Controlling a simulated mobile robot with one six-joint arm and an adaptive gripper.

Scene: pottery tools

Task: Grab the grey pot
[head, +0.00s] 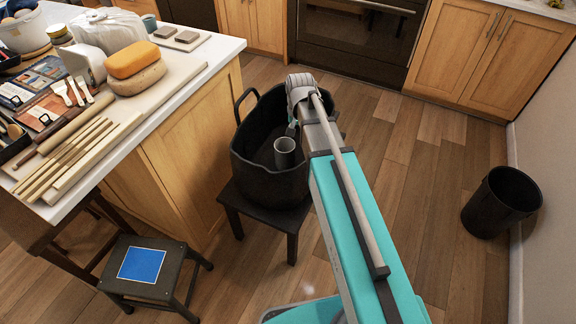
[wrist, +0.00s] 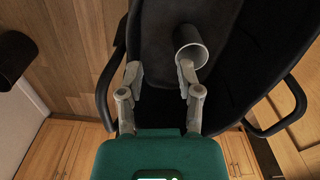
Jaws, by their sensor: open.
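The grey pot (head: 285,158) is a small cylinder inside a large black bin, near the bin's front inner side. In the wrist view the grey pot (wrist: 187,36) shows its dark open mouth facing the camera. My gripper (wrist: 160,72) is open, with its two fingers spread apart. Its right fingertip overlaps the pot's mouth in the wrist view; I cannot tell whether it is inside or just above it. The left fingertip is clear of the pot. In the head view my arm hides most of the gripper.
The black bin (head: 262,182) has tall walls and a loop handle, and stands on a dark stool (head: 236,209). A counter (head: 212,58) with pottery tools is at left. A stool with a blue square (head: 141,264) stands front left. A black waste bin (head: 490,207) stands right.

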